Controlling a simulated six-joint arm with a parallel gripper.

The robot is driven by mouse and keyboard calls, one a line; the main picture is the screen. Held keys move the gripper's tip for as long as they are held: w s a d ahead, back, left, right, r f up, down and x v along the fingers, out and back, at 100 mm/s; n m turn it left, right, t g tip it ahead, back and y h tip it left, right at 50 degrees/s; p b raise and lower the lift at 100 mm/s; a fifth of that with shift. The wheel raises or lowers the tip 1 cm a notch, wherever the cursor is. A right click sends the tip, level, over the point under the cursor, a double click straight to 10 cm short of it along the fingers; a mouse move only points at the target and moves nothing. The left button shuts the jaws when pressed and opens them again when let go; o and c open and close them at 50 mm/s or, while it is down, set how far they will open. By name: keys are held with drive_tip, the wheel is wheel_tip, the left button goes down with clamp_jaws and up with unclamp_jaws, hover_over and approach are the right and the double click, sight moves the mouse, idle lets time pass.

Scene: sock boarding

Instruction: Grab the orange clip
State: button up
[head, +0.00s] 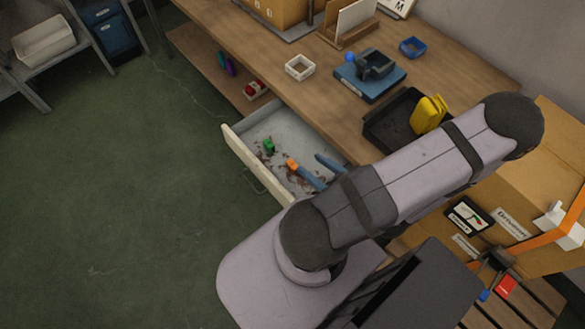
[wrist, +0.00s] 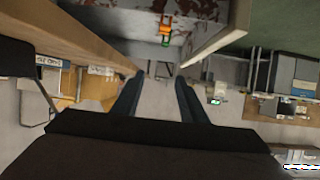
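The orange clip (head: 291,165) lies in the open drawer (head: 243,158). A green clip (head: 268,146) lies farther back to its left in the head view. My gripper (head: 307,162) has its two blue fingers apart over the drawer, close to the orange clip, with nothing visible between them. In the wrist view my gripper (wrist: 158,76) is open. The orange clip (wrist: 166,24) appears beyond the fingertips, roughly in line with the gap. The green clip (wrist: 165,43) shows right beside it. The exact height of the fingers above the clip cannot be told.
The drawer's front wall and the workbench edge (head: 310,116) bound the space around the fingers. Reddish-brown bits litter the drawer floor.

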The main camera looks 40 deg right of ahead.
drive_tip(key=b, duration=0.3)
approach(293, 164)
drive_tip(key=shift+s+a+r, duration=0.1)
drive_tip(key=shift+s+a, duration=0.05)
drive_tip(key=shift+w+f, duration=0.2)
drive_tip(key=shift+x, duration=0.75)
drive_tip(key=shift+p+x, duration=0.45)
drive_tip(key=shift+x, duration=2.35)
clamp_jaws()
